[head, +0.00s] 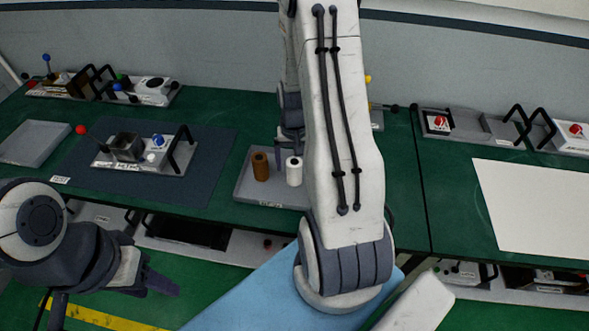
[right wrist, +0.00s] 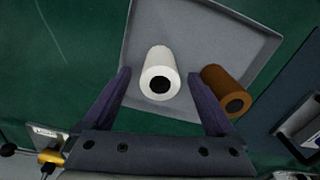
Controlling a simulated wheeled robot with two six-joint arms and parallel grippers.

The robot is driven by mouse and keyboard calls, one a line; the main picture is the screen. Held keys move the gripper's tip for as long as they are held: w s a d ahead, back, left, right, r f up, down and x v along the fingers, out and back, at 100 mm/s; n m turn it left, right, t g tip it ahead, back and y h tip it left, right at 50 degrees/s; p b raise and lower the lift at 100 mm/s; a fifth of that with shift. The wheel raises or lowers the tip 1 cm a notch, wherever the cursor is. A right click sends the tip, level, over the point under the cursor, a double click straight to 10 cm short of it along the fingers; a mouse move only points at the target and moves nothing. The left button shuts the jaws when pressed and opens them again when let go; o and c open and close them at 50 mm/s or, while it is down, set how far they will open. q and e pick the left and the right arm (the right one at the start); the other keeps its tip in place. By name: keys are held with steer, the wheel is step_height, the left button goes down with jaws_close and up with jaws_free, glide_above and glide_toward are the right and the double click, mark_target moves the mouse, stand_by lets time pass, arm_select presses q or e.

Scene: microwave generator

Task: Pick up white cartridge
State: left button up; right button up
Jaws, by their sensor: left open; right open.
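The white cartridge (head: 294,171), a short cylinder with a dark hole in its end, stands in a shallow grey tray (head: 243,192) on the green bench. In the right wrist view the white cartridge (right wrist: 158,62) appears between the fingers of my right gripper (right wrist: 160,76), with gaps on both sides. My right gripper (head: 291,147) is open and over the tray; my arm partly hides it in the head view. My left gripper (head: 163,284) is open and empty, low at the left, in front of the bench.
A brown cartridge (head: 261,166) stands close beside the white one; it shows just outside the right finger in the wrist view (right wrist: 228,92). A device with levers (head: 150,158) sits on a dark mat to the left. A white sheet (head: 540,205) lies on the right bench.

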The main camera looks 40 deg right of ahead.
jaws_close()
